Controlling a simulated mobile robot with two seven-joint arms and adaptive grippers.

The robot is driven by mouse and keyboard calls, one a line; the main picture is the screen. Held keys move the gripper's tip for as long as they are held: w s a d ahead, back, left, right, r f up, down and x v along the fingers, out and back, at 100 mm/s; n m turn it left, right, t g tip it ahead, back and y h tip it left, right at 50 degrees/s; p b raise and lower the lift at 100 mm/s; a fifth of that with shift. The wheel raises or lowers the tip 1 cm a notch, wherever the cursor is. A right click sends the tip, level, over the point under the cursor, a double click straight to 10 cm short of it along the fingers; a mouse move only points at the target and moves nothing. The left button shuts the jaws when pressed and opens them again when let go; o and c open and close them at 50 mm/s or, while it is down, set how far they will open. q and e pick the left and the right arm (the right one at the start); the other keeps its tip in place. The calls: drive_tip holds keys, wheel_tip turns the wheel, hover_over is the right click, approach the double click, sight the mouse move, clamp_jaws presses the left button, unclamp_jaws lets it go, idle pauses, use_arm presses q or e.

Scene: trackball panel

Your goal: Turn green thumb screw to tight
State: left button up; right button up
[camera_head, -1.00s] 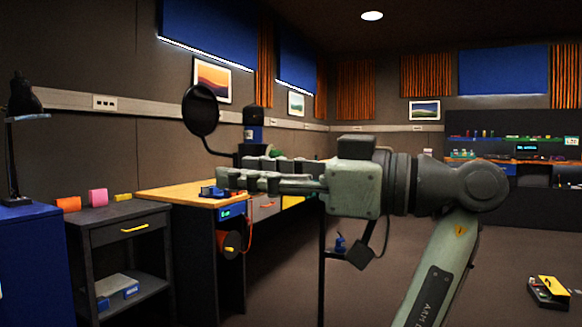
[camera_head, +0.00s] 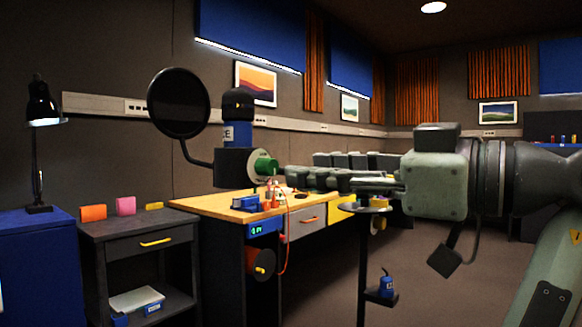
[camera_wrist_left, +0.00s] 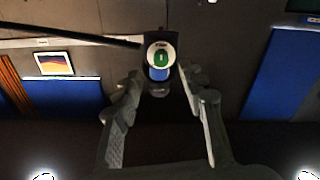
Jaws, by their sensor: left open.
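The green thumb screw (camera_head: 265,167) sticks out of the right side of a dark housing (camera_head: 233,170) below a blue and black microphone (camera_head: 238,130). My left gripper (camera_head: 302,168) is to its right, fingers pointing at it, with a small gap in the picture. In the left wrist view, the green thumb screw (camera_wrist_left: 161,58) shows face-on with a pale ring around it. It lies beyond and between the spread fingers of the left gripper (camera_wrist_left: 160,82), which is open and empty. The marks near the screw are too small to read. My right gripper is not in view.
A round black pop filter (camera_head: 179,102) on a bent arm stands left of the housing. A wooden-topped workbench (camera_head: 205,205) with small items and a red cable is beyond. A dark side table (camera_head: 125,228) and a desk lamp (camera_head: 40,110) stand at left.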

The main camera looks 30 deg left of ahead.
sight(274, 168)
use_arm(q)
drive_tip(key=a, duration=0.6)
drive_tip(key=shift+w+a, duration=0.15)
drive_tip(key=shift+a, duration=0.05)
drive_tip(key=shift+c, duration=0.2)
clamp_jaws()
